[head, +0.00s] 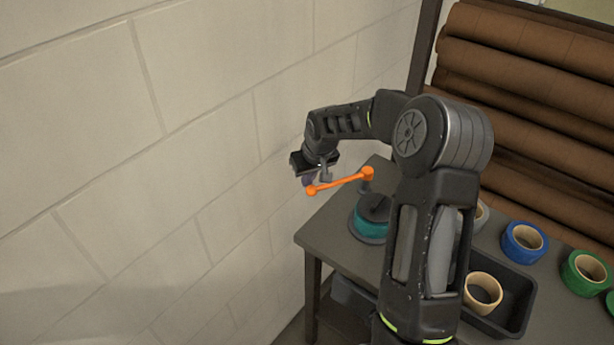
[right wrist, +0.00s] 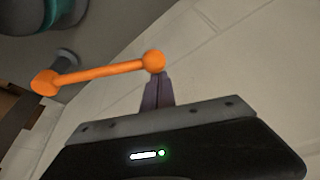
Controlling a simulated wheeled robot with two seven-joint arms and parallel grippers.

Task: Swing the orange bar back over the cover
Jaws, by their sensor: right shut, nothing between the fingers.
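The orange bar (head: 340,183) has a round knob at each end. In the head view its right end sits on a grey post and its left end sticks out past the table's left edge, toward the wall. The dark cover (head: 374,207) on a teal body stands below and right of the bar, with the bar swung off it. My right gripper (head: 317,182) is shut and empty at the bar's free end. In the right wrist view the closed fingers (right wrist: 158,90) are right by the bar's near knob (right wrist: 154,61); I cannot tell whether they touch. My left gripper is not in view.
The grey table (head: 325,225) stands close to the pale block wall (head: 200,150). On its right are a black tray (head: 517,305) with a tan tape roll (head: 483,292), a blue roll (head: 523,242) and a green roll (head: 584,273). Large brown rolls (head: 530,90) fill the back. My right arm hides the table's middle.

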